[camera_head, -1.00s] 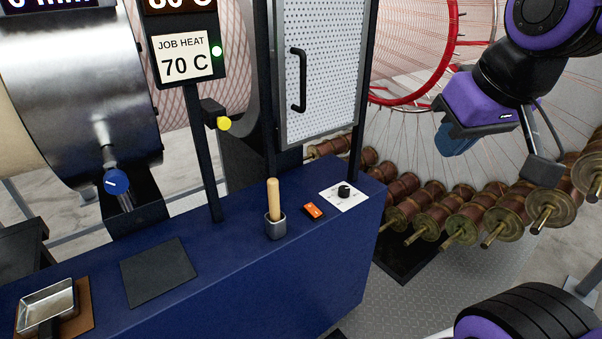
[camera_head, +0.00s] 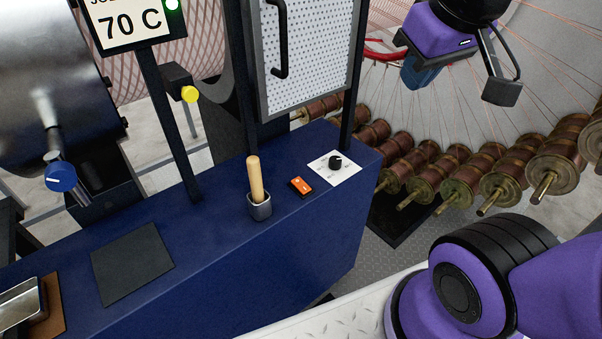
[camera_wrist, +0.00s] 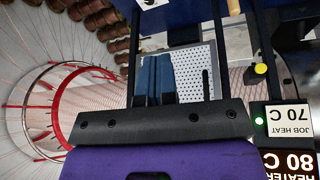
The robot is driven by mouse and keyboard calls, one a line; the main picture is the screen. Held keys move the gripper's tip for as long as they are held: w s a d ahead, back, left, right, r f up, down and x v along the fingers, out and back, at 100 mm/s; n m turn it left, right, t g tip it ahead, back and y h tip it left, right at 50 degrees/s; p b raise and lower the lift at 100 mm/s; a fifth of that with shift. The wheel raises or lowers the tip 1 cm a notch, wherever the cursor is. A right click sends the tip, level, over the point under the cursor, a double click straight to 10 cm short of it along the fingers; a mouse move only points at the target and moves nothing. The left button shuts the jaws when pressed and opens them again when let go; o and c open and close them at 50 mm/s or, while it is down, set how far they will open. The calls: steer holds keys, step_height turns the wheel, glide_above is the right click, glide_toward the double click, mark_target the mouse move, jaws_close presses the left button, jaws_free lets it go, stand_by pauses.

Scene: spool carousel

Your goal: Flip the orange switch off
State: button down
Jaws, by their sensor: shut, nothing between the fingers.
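The orange switch (camera_head: 300,186) is a small rocker in a dark frame on top of the blue bench (camera_head: 330,235), between a wooden-handled tool and a black knob. Which way it is tipped is too small to tell. My gripper (camera_head: 455,82) is up at the top right in the head view, in front of the spool carousel, well above and apart from the switch. Its fingers (camera_wrist: 155,92) show in the wrist view, shut with nothing between them. The switch itself is not clear in the wrist view.
A wooden-handled tool (camera_head: 256,180) stands in a metal cup left of the switch. A black knob (camera_head: 336,162) on a white plate is to its right. A perforated door panel (camera_head: 315,55) with a black handle rises behind. Spools (camera_head: 450,180) line the carousel at right.

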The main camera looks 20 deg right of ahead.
steer(key=w+f+n+g+h, duration=0.1)
steer(key=w+f+n, duration=0.25)
steer(key=w, duration=0.35)
steer(key=n+g+y, duration=0.2)
steer(key=n, duration=1.5)
glide_above(301, 179)
steer(key=s, duration=0.3)
step_height(301, 179, down, 18)
steer(key=shift+d, duration=0.4)
steer(key=w+f, duration=0.1)
steer(key=f, duration=0.5)
steer(key=w+f, duration=0.1)
steer(key=f, duration=0.6)
steer(key=a+f, duration=0.1)
steer(key=f, duration=0.5)
steer(key=shift+w+f, duration=0.3)
steer(key=shift+w, duration=0.1)
steer(key=shift+d, duration=0.1)
steer(key=shift+f+g, duration=0.1)
steer(key=shift+g, duration=0.2)
